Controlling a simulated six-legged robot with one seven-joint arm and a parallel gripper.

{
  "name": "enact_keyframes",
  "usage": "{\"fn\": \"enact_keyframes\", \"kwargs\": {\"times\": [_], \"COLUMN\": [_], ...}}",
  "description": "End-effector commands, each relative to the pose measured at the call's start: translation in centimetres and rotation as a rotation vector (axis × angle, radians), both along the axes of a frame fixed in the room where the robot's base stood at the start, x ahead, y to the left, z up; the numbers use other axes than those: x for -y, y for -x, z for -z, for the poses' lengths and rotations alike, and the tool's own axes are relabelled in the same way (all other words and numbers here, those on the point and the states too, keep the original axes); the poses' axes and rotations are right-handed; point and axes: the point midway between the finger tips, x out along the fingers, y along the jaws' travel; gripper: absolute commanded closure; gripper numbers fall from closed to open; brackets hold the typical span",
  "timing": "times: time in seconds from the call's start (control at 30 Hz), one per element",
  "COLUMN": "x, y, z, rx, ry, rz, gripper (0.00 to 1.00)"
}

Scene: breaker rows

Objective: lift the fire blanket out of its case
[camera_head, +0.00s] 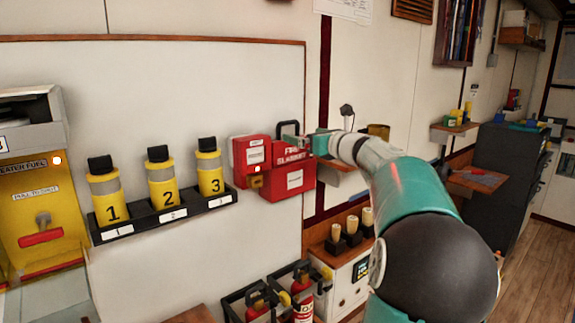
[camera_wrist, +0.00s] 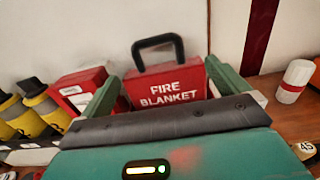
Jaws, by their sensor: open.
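The fire blanket (camera_head: 288,154) is a red pack with white "FIRE BLANKET" lettering and a black loop handle on top. It sits upright in its red case (camera_head: 294,181) on the white wall panel, with its upper part showing above the case. In the wrist view the fire blanket (camera_wrist: 168,86) and its handle are straight ahead. My gripper (camera_head: 311,143) is at the right of the pack. In the wrist view its green fingers (camera_wrist: 162,78) are apart, one on each side of the pack. I cannot tell whether they touch it. The pack's lower part is hidden.
A red box (camera_head: 252,155) with a white label and a yellow piece below adjoins the case at left. Numbered yellow canisters (camera_head: 162,183) stand in a black rack farther left. Fire extinguishers (camera_head: 302,298) stand below. A wooden shelf (camera_head: 342,166) is at the right.

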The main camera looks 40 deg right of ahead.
Motion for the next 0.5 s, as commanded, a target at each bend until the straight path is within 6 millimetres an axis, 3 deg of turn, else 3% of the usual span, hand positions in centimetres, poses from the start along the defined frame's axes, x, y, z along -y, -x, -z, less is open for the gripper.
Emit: {"fn": "enact_keyframes", "kwargs": {"times": [0.1,0.33,0.5], "x": [0.2,0.3,0.4], "y": [-2.0,-3.9,-6.6], "z": [0.1,-0.1,-0.5], "rx": [0.0,0.0,0.001], "ry": [-0.001,0.001,0.0], "rz": [-0.004,-0.002,-0.004], "gripper": [0.0,0.0,0.0]}}
